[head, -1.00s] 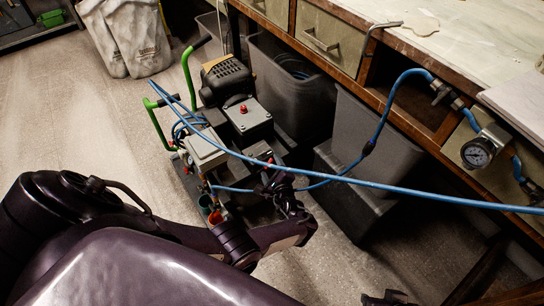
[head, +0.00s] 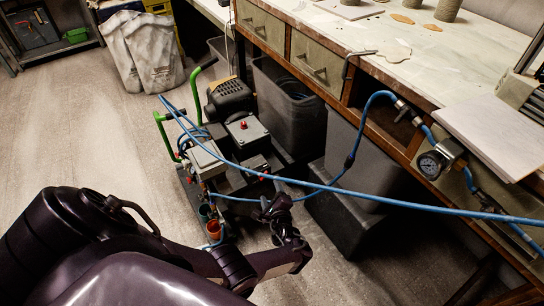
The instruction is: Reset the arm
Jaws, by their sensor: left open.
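My left arm comes in from the lower left and bends at the bottom middle. My left gripper (head: 272,207) is at its far end, dark against the machine and the floor, and its fingers are hard to make out. It is open, and I see nothing held in it. It appears in front of the lower right of a compressor-like machine (head: 231,97); I cannot tell the gap between them. My right gripper is not in view.
A blue hose (head: 375,206) crosses the picture in front of the machine. A workbench (head: 375,50) with drawers and a pressure gauge (head: 430,163) runs along the right. Grey bins (head: 285,110) stand under it. White sacks (head: 143,50) stand behind. The left floor is clear.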

